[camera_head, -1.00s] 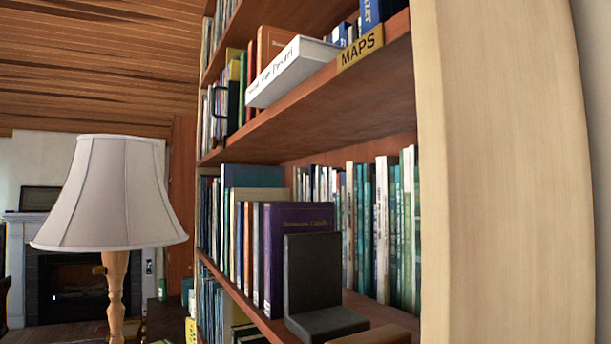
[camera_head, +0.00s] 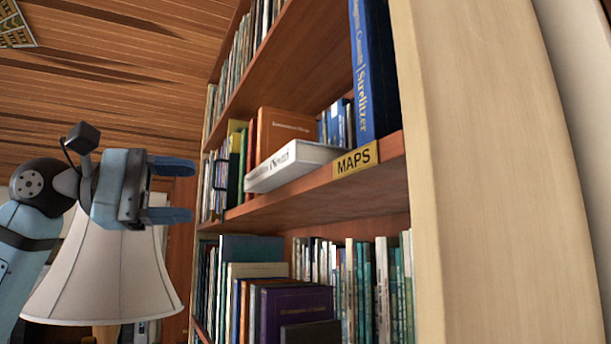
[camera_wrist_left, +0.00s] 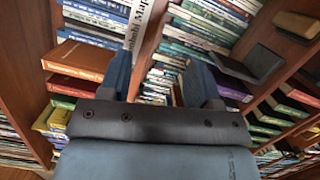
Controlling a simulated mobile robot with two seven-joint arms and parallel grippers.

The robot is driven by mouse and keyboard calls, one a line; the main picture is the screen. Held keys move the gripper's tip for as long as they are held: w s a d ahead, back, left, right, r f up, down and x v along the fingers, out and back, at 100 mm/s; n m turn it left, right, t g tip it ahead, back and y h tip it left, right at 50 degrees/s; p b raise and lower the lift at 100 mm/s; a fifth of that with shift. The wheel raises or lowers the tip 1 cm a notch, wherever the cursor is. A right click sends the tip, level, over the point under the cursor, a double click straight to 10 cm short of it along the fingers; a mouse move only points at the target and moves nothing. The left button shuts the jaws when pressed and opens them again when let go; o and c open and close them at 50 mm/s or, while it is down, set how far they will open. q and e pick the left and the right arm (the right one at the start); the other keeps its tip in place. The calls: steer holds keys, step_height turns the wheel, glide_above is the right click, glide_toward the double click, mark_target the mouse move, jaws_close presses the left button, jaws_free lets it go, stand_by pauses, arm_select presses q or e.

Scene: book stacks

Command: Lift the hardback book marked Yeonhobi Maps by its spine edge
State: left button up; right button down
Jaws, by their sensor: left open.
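The white hardback (camera_head: 290,166) lies flat on the shelf, its lettered spine facing out and its near end by the yellow MAPS label. Its lettering is hard to read in the head view. In the left wrist view the white spine (camera_wrist_left: 139,24), with part of "Yeonhobi Maps" legible, shows at the top, beyond the fingertips. My left gripper (camera_head: 188,190) is open and empty, in front of the lamp shade and left of the book, apart from it. Its two fingers also show in the left wrist view (camera_wrist_left: 160,78). My right gripper is not in view.
An orange book (camera_head: 286,124) stands behind the white one, and a tall blue book (camera_head: 372,70) stands to its right. The MAPS label (camera_head: 355,160) is on the shelf edge. A lamp shade (camera_head: 100,275) is behind my left gripper. Books fill the shelf below.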

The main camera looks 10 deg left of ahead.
mark_target(260, 172)
arm_select(q)
step_height(260, 172, up, 4)
steer(key=s+t+y, duration=0.1)
steer(key=s+t, duration=0.1)
steer(key=shift+m, duration=0.4)
steer(key=x, duration=0.2)
steer(key=p+x, duration=0.1)
steer(key=x, duration=0.2)
steer(key=p+x, duration=0.1)
steer(key=x, duration=0.1)
steer(key=shift+w+f, duration=0.3)
steer(key=shift+w, duration=0.2)
steer(key=shift+w+d+p, duration=0.2)
steer(key=shift+d+p, duration=0.3)
steer(key=shift+p, duration=0.15)
steer(key=p+x, duration=0.1)
steer(key=x, duration=0.2)
steer(key=shift+w+d+f+p, duration=0.1)
steer(key=shift+w+d+p, duration=0.15)
steer(key=shift+d+p, duration=0.1)
steer(key=shift+w+d, duration=0.1)
steer(key=shift+d, duration=0.2)
steer(key=shift+a+f, duration=0.1)
steer(key=shift+c, duration=0.6)
jaws_close()
